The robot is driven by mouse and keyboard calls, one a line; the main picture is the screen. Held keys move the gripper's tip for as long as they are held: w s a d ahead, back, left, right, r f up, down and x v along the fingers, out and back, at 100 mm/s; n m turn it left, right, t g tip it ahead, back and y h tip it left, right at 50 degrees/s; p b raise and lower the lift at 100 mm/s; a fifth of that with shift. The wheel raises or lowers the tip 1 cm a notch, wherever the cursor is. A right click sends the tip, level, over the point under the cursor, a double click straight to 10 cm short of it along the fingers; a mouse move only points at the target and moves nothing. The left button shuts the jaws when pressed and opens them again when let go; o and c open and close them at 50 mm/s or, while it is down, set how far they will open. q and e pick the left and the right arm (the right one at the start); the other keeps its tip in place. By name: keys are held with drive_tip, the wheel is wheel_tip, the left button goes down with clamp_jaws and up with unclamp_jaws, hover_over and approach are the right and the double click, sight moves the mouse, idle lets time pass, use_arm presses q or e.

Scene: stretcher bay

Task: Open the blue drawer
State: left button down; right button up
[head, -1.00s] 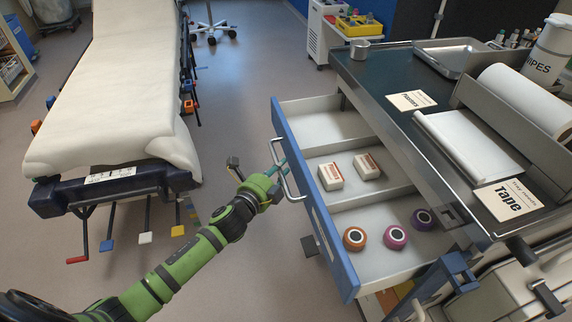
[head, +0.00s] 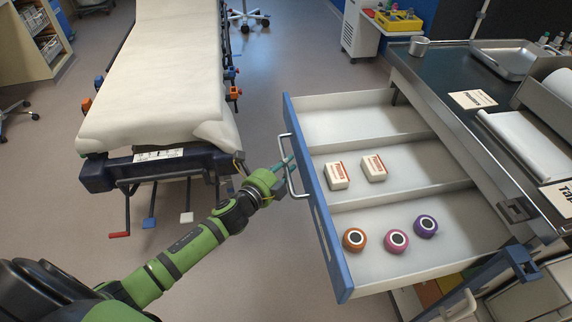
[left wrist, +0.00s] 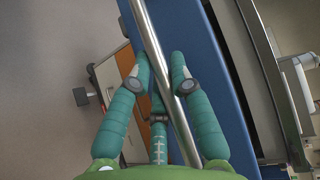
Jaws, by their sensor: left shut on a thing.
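The blue drawer (head: 318,205) stands well out from the cart, with its white inside showing. Its metal bar handle (head: 288,165) is on the front face. My left gripper (head: 284,166) is at the handle, its teal fingers around the bar. In the left wrist view the handle bar (left wrist: 165,75) runs between the fingers of the gripper (left wrist: 163,75), in front of the blue drawer front (left wrist: 205,60). The drawer holds two small white boxes (head: 337,176) in the middle compartment and three tape rolls, orange (head: 354,239), pink (head: 396,241) and purple (head: 426,226), in the near one. My right gripper is not in view.
The cart top (head: 440,72) carries a metal cup (head: 419,46), a tray (head: 505,58) and labelled cards. A stretcher (head: 165,90) stands at the left. Grey floor (head: 262,105) lies clear between the stretcher and the drawer.

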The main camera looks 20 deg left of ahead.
use_arm(q)
drive_tip(key=c, duration=1.1)
unclamp_jaws()
drive_tip(key=v, duration=1.2)
drive_tip(key=shift+f, duration=0.15)
